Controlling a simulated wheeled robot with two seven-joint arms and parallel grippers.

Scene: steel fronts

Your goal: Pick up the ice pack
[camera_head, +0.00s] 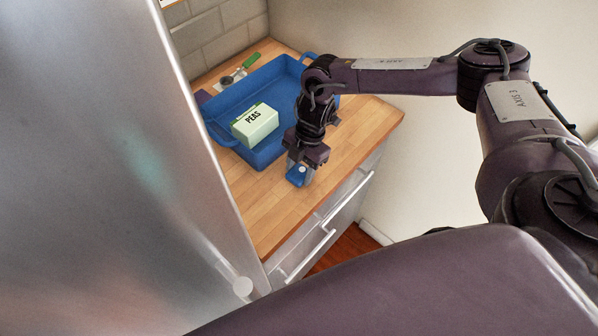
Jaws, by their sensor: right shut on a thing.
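The ice pack (295,180) is a small blue block with a pale round cap, at the front part of the wooden counter. My right gripper (299,170) points down at it and is shut on it. The fingers hide part of the ice pack. I cannot tell whether it touches the counter or is just above it. My left gripper is not in view.
A blue tray (213,126) holds a pale green box marked PEAS (255,124) behind my gripper. A green-handled utensil (251,60) lies at the back. A steel fridge front (100,180) stands on the left. Drawers with bar handles (309,256) are below the counter.

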